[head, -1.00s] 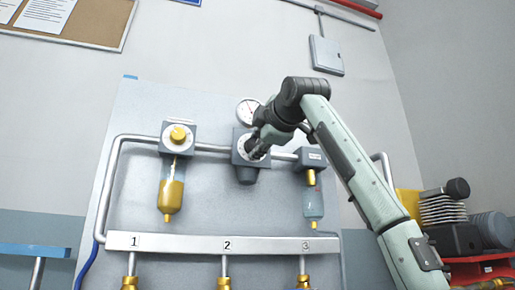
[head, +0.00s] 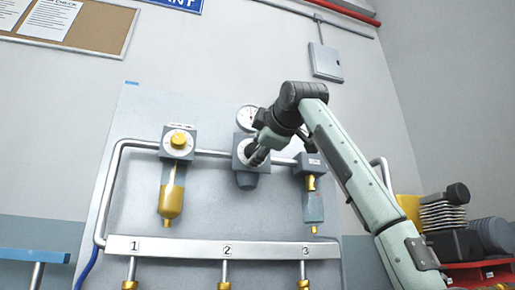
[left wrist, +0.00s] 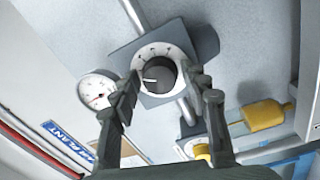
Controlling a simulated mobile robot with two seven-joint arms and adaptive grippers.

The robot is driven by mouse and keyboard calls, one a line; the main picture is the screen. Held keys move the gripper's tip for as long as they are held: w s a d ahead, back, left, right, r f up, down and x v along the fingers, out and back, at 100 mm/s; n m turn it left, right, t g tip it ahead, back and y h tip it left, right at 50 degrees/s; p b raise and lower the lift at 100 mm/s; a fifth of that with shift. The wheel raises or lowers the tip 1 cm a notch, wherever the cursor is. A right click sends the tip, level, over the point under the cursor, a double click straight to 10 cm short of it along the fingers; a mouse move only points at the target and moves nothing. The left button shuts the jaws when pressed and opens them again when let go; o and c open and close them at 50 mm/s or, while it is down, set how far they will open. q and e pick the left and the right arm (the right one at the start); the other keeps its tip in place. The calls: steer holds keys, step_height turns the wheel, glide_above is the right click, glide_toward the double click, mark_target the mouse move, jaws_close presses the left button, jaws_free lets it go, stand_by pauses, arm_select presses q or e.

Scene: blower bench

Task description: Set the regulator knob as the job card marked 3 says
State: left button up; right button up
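The regulator knob (left wrist: 161,76) is dark and round with a white pointer mark, set on a pale dial plate (left wrist: 137,62) with marks around its edge. In the left wrist view its pointer is turned to the left of the picture. My left gripper (left wrist: 160,72) has one fingertip at each side of the knob, and the tips appear to touch it. In the head view the left gripper (head: 257,152) covers most of the knob on the regulator block (head: 240,160). The job card marked 3 cannot be made out. My right gripper is not in view.
A round gauge (head: 247,117) sits just above the regulator. The manifold (head: 180,246) below bears 1, 2 and 3. Sheets (head: 48,18) hang on a corkboard (head: 105,32); their small text is unreadable.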

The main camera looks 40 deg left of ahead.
arm_select(q)
steer(key=shift+o, duration=0.4)
steer(key=v, duration=1.2)
